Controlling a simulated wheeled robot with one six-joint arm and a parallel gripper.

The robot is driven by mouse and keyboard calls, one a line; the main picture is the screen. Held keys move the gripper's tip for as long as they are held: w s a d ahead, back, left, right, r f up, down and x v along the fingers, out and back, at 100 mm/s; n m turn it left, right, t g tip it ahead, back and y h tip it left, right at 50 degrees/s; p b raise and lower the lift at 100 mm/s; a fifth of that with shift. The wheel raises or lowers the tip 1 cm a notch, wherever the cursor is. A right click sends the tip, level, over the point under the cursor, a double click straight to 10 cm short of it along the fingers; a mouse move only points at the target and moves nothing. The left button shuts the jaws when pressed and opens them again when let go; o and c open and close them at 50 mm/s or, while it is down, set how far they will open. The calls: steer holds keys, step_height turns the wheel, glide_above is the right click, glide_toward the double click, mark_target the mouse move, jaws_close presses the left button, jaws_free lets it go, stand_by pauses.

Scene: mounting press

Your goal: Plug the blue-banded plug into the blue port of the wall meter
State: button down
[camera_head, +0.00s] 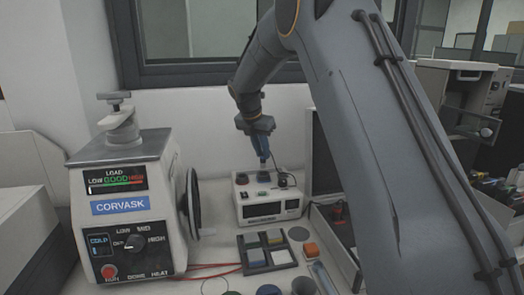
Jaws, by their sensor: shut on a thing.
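The meter (266,211) is a small white box with a dark display on its front, at the back of the bench in the middle of the view. My gripper (263,155) points down above the blue part, shut on a small, slim piece that appears to be the plug (263,167). Its blue band is too small to make out clearly. I cannot tell whether the plug's tip touches the blue port.
A large white press (122,208) marked CORVASK stands at the left, with a black handwheel facing the meter. My arm hides much of the right side.

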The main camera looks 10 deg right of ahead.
mark_target(262, 159)
steer(key=shift+d+f+p, duration=0.1)
steer(key=shift+f+p, duration=0.15)
steer(key=shift+p, duration=0.05)
stand_by(0.5)
steer(key=shift+f, duration=0.2)
steer(key=shift+f, duration=0.35)
steer(key=shift+f, duration=0.45)
stand_by(0.5)
steer(key=shift+f, duration=0.35)
steer(key=shift+f, duration=0.8)
stand_by(0.3)
steer(key=c, duration=1)
jaws_free()
steer(key=shift+r, duration=0.1)
